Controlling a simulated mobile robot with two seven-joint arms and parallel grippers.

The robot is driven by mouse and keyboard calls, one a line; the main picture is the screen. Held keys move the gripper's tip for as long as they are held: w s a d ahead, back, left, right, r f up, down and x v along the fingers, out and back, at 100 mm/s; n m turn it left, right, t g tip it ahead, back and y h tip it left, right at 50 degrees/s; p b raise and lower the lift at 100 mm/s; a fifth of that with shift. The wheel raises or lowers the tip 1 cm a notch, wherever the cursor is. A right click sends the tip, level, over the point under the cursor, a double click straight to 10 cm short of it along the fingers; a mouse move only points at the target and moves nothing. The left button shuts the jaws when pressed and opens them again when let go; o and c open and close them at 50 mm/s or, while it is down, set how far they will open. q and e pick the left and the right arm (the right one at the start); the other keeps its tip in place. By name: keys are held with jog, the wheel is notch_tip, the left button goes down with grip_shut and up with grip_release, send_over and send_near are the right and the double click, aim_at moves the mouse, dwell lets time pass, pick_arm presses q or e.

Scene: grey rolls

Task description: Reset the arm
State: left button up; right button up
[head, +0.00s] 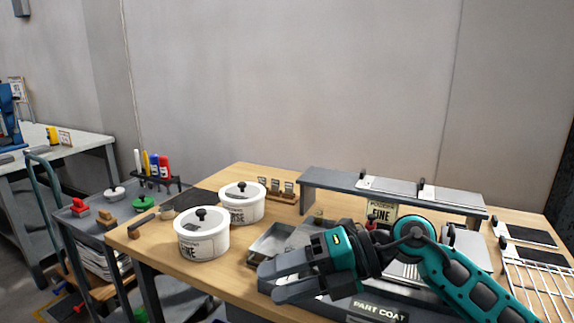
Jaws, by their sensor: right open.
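My right arm comes in from the lower right of the head view, teal and dark grey. Its right gripper (266,283) points left above the front part of the wooden table (185,275). Its jaws are open and nothing shows between them. The gripper and arm hide part of a metal tray (270,243) and of the grey unit labelled PART COAT (379,309). My left gripper is not in view.
Two white lidded tubs (202,236) (242,205) stand left of the gripper. A grey raised shelf (400,194) runs along the back. A wire rack (540,285) lies at the right. A tool cart (95,235) stands left of the table.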

jog(key=d+f+m+t+h+p, duration=0.25)
jog(key=d+m+t, duration=0.25)
jog(key=m+t, duration=0.6)
jog(key=d+f+m+t+h+p, duration=0.1)
jog(key=d+f+m+t, duration=0.45)
jog(key=m, duration=0.95)
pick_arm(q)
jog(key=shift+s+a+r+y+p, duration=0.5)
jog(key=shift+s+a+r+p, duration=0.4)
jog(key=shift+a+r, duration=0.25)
pick_arm(e)
jog(key=s+d+f+m+g+h, duration=0.2)
jog(key=s+d+f+m+h, duration=0.1)
jog(key=s+f, duration=0.4)
jog(key=s+d+f+m+g+h, duration=0.3)
jog(key=s+d+f+m+h, duration=0.1)
jog(key=f, duration=0.6)
jog(key=s+m+h, duration=0.1)
jog(key=s+m, duration=0.1)
jog(key=shift+s+d+h, duration=0.3)
jog(key=shift+s+h, duration=0.05)
jog(key=shift+s, duration=0.05)
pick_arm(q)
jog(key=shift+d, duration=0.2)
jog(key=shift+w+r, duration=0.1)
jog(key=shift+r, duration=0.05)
